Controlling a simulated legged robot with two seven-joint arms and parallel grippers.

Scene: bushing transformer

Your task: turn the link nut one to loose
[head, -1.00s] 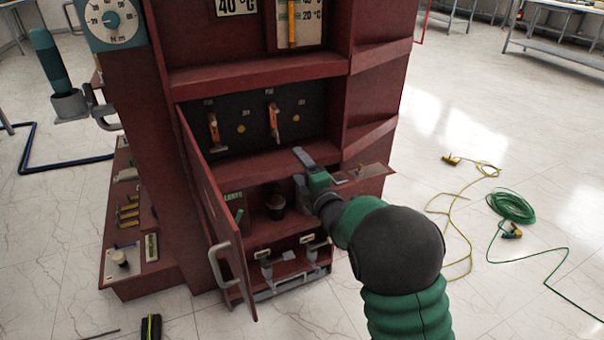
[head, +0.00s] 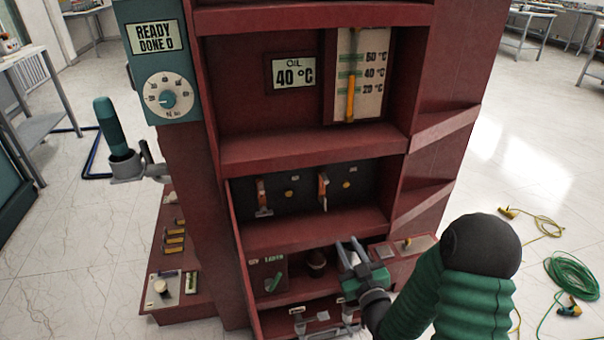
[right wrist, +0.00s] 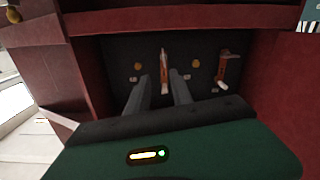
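Two upright copper-orange links sit on a black panel in the red cabinet. The left link (head: 263,197) and right link (head: 323,190) each have a pale lower end. Their labels are too small to read, and no nut stands out clearly. My right gripper (head: 352,250) is open and empty, below and right of the right link. In the right wrist view its two fingers (right wrist: 160,92) are apart, with one link (right wrist: 165,68) visible beyond the gap and another link (right wrist: 226,72) to the right. I see no contact. My left gripper is out of view.
A teal-handled tool (head: 112,128) stands in a grey holder left of the cabinet. A display (head: 155,36) reads "READY DONE 0" above a dial (head: 167,98). A shelf edge (head: 315,228) lies below the panel. A green cable coil (head: 572,275) lies on the floor at right.

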